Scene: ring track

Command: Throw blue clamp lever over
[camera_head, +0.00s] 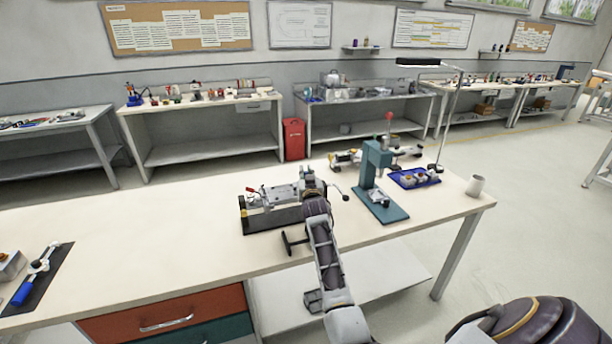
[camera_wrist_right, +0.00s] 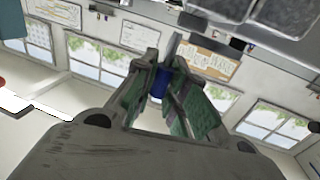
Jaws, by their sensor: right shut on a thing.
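My right gripper (camera_head: 309,185) is at the right end of a small clamping fixture (camera_head: 262,219) with a dark base on the near workbench. In the right wrist view its two green-padded fingers (camera_wrist_right: 160,88) are closed around a blue handle (camera_wrist_right: 157,82), the blue clamp lever. A grey bar (camera_wrist_right: 175,45) sticks up beyond the handle. In the head view my wrist and fingers hide the lever. A red-tipped part (camera_head: 251,190) shows at the fixture's left end. My left gripper is out of view.
Another blue-handled tool (camera_head: 22,293) lies on a dark mat at the far left. The bench between is clear.

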